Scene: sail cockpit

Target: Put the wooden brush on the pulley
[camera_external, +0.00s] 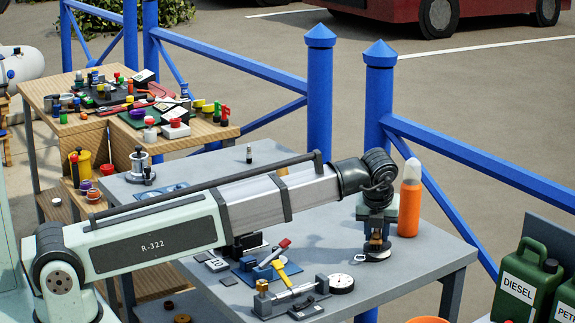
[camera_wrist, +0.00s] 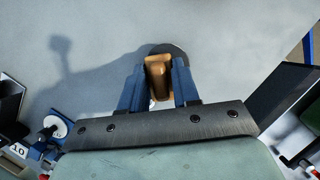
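The wooden brush (camera_wrist: 158,76) is a brown block between the two blue fingers of my gripper (camera_wrist: 158,64) in the wrist view. The fingers press close on both its sides. In the external view my gripper (camera_external: 379,232) points down over the right part of the grey table, with the brush low beneath it. A round grey disc, seemingly the pulley (camera_external: 377,255), lies on the table directly below. In the wrist view a dark round shape (camera_wrist: 178,53) shows just behind the brush, partly hidden. I cannot tell whether the brush touches the disc.
An orange bottle (camera_external: 410,204) stands close on the right of my gripper. A blue vise-like tool with a yellow handle (camera_external: 283,273), a gauge (camera_external: 341,284) and a card marked 10 (camera_external: 217,265) lie to the left. Blue railings run behind the grey table (camera_external: 420,262).

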